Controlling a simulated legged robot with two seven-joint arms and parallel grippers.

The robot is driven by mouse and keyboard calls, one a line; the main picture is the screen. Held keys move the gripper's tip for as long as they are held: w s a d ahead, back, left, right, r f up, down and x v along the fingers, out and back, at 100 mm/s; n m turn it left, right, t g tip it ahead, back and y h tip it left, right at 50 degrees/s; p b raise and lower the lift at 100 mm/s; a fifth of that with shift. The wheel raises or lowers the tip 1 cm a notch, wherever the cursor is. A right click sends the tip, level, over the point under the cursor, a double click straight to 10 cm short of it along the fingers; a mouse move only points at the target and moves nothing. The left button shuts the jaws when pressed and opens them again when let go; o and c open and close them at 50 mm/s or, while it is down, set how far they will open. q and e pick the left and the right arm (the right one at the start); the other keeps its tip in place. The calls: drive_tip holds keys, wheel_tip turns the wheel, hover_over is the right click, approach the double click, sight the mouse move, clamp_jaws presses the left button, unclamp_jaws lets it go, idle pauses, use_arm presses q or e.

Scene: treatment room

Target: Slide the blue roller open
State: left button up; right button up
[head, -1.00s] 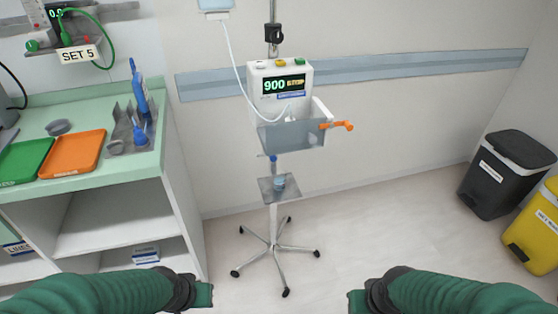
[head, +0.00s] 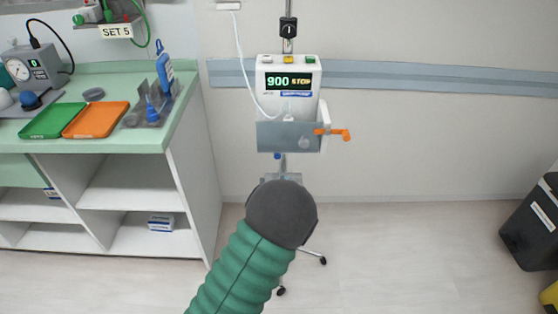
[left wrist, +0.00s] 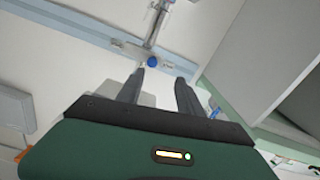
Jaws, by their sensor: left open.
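The small blue roller (head: 277,156) shows just below the infusion pump (head: 289,103) on its pole stand. Only a little of it shows above my left arm. In the left wrist view a round blue part (left wrist: 153,61), which looks like the roller, sits on the grey pole assembly beyond the fingers. My left gripper (left wrist: 160,78) is open and empty, its two dark fingers pointing toward this part. I see no contact. In the head view the dark wrist end of my left arm hides the fingers and the lower stand. My right gripper is out of view.
An orange lever (head: 332,133) sticks out right of the pump's grey tray (head: 286,137). A thin white tube hangs to the pump. The green-topped counter (head: 120,140) stands at the left. A black bin (head: 532,222) stands at the right, with clear floor between.

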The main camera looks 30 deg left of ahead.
sight(277, 157)
use_arm(q)
drive_tip(key=d+b+x, duration=0.1)
drive_tip(key=x, duration=1)
drive_tip(key=shift+w+b, duration=0.3)
drive_tip(key=shift+w, duration=0.05)
drive_tip(key=shift+d+r, duration=0.35)
drive_tip(key=shift+c, duration=0.2)
drive_tip(key=shift+d, duration=0.2)
drive_tip(key=shift+c, duration=1.2)
drive_tip(key=c, duration=0.5)
drive_tip(key=shift+s+a, duration=0.15)
drive_tip(key=shift+a, duration=0.1)
clamp_jaws()
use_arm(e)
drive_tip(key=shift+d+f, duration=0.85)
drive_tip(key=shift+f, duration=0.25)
use_arm(q)
drive_tip(key=shift+d, duration=0.1)
